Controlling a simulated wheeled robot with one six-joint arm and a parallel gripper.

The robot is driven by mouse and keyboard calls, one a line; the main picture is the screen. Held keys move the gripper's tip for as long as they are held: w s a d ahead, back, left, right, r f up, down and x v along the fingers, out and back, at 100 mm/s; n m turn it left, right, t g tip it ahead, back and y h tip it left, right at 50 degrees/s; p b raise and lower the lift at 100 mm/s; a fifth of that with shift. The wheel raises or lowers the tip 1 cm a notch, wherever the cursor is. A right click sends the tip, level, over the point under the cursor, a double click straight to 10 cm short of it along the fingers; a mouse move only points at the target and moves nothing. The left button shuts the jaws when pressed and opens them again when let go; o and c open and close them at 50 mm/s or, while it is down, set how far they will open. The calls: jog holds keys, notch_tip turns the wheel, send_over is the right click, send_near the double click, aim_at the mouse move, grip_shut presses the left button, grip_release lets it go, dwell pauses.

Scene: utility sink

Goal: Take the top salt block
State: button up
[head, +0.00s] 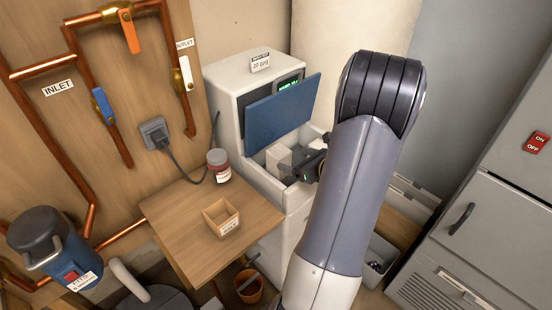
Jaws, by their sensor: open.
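A white salt block (275,155) shows inside the open compartment of the white cabinet (223,97), under its raised blue lid (283,108). My gripper (291,168) is open and reaches into this compartment from the right, close beside the block. I cannot tell whether the fingers touch the block. My arm covers the right side of the compartment, and dark gripper parts hide some of what lies below. Whether other blocks lie under this one is not clear.
A wooden table (170,215) at the left bears a small open wooden box (221,216) and a red-and-white jar (218,165). Copper pipes (75,70) with valves run along the wall. A grey cabinet (490,220) stands at the right. A bin (378,268) is on the floor.

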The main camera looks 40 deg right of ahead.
aim_at(279, 156)
jog(key=x, duration=0.2)
jog(key=shift+w+a+f, duration=0.1)
jog(key=shift+w, duration=0.25)
jog(key=shift+a+p+x, duration=0.15)
jog(key=shift+p+x, duration=0.25)
jog(key=shift+x, duration=0.9)
jog(key=shift+a+p+x, duration=0.1)
jog(key=shift+p+x, duration=0.25)
jog(key=shift+x, duration=0.9)
jog(key=shift+s+f, duration=0.1)
jog(key=shift+c, duration=0.4)
jog(key=c, duration=1.4)
jog(key=shift+c, duration=0.3)
